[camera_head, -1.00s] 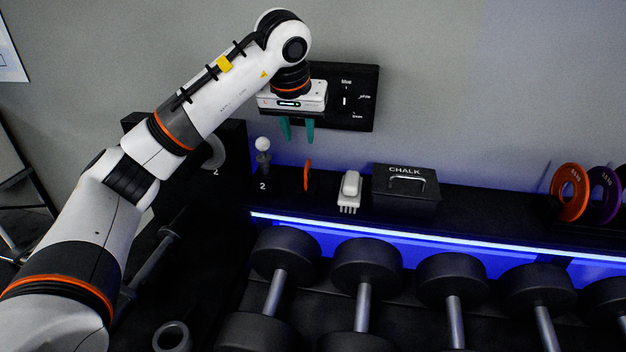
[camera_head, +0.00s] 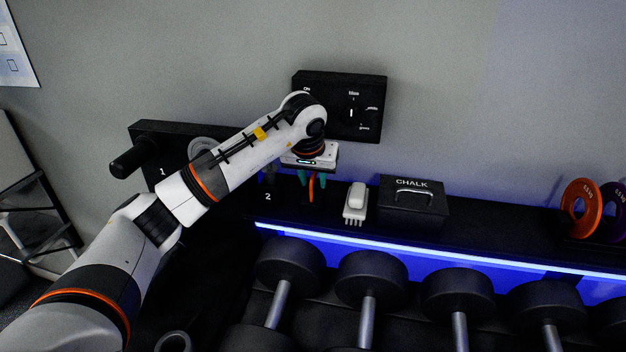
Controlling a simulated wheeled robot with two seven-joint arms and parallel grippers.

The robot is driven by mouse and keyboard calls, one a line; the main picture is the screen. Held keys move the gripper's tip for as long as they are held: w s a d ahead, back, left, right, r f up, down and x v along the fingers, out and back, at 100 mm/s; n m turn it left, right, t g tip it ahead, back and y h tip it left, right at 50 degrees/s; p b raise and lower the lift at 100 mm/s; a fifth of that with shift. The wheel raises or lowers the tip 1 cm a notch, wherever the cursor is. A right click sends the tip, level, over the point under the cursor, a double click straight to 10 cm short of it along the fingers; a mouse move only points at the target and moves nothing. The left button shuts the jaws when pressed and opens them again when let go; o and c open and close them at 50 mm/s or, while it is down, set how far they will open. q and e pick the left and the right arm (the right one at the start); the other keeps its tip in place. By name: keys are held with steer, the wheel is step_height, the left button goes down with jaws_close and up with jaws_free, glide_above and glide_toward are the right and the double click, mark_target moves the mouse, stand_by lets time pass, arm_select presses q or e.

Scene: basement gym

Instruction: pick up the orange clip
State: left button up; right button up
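The orange clip (camera_head: 311,188) stands upright on the black shelf, left of the white brush. My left gripper (camera_head: 311,181) points down right at the clip. Its teal fingers show on both sides of the clip's upper part, and they look apart. I cannot tell whether they touch the clip. Part of the clip's top is hidden by the gripper. My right gripper is not in view.
A white brush (camera_head: 355,203) and a black chalk box (camera_head: 413,204) stand to the right on the shelf. A black wall panel with a dial (camera_head: 351,113) is behind my wrist. Dumbbells (camera_head: 370,279) fill the rack below. Orange and purple plates (camera_head: 580,208) stand far right.

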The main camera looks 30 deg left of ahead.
arm_select(q)
steer(key=shift+x, duration=0.9)
steer(key=shift+c, duration=0.4)
jaws_close()
steer(key=shift+r, duration=0.1)
steer(key=shift+r, duration=0.1)
